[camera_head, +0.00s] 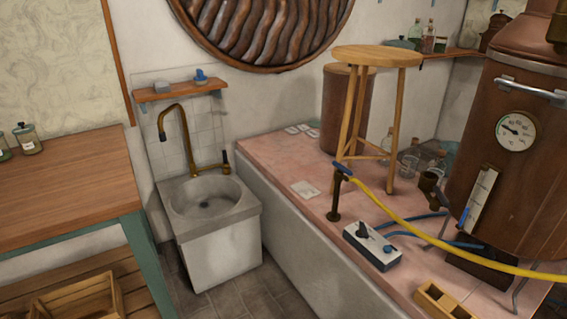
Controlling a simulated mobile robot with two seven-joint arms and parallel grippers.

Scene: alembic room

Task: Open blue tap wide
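A blue tap lever (343,169) sits on top of a short dark standpipe (334,198), which stands on the pink tiled counter (275,160). A yellow hose (400,220) runs from beside the lever toward the lower right. The lever looks nearly in line with the start of the hose; its exact setting is too small to tell. Neither of my grippers shows in the head view.
A wooden stool (376,56) stands on the counter behind the tap. A control box (372,246), blue hoses and a copper still (520,150) are to the right. A stone sink (210,215) and wooden table (65,185) are left. Grey floor (250,297) shows in front.

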